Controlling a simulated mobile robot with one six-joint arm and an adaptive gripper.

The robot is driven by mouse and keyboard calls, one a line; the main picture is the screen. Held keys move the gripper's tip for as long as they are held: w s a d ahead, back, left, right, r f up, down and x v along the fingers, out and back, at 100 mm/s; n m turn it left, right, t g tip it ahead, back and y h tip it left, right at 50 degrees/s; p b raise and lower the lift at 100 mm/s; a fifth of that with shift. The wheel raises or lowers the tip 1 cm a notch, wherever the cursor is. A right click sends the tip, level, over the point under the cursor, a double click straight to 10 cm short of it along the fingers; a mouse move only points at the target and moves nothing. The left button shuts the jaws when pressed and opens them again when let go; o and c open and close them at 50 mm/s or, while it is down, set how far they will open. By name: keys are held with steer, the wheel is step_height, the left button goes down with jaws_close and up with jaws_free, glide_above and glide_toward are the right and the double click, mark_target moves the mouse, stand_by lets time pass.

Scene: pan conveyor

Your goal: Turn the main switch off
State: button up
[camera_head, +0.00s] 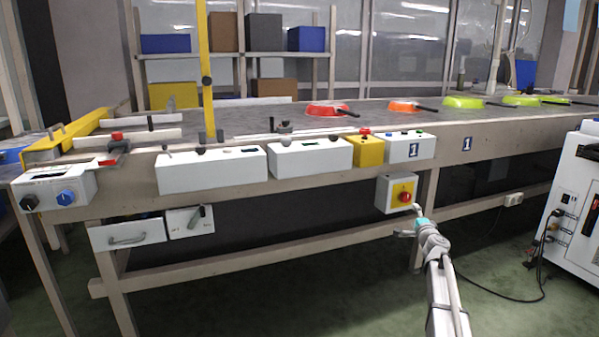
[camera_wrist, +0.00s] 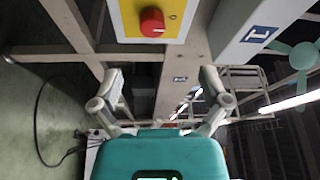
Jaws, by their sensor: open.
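The main switch (camera_head: 404,197) is a red knob on a yellow plate, on a grey box hung under the conveyor table's front edge. In the wrist view the red knob (camera_wrist: 152,22) is at the top, left of centre, with a small white mark on its face. My gripper (camera_head: 408,221) is just below and in front of the box, apart from the knob. In the wrist view my gripper's fingers (camera_wrist: 162,78) are spread wide with nothing between them. The knob lies beyond the fingertips.
Coloured pans (camera_head: 463,102) lie on the conveyor. A white cabinet (camera_head: 571,215) stands at right.

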steer(key=s+a+n+g+y+p, duration=0.45)
steer(key=s+a+n, duration=0.3)
steer(key=a, duration=0.45)
steer(key=s+a+n+g+y+p, duration=0.3)
steer(key=s+a+n+g+p, duration=0.25)
steer(key=s+a, duration=0.5)
steer(key=s+a+f+n+g+h+p, duration=0.15)
steer(key=s+n+g+h+p, duration=0.5)
steer(key=s, duration=1.75)
step_height(320, 180, up, 38)
steer(key=m+g+h+p, duration=0.1)
steer(key=m+g+p, duration=0.1)
steer(key=p, duration=3.7)
steer(key=shift+w+a+p, duration=0.2)
steer(key=shift+w+p, duration=0.05)
steer(key=shift+p, duration=0.15)
steer(key=shift+r+m, duration=0.1)
steer(key=shift+m, duration=0.15)
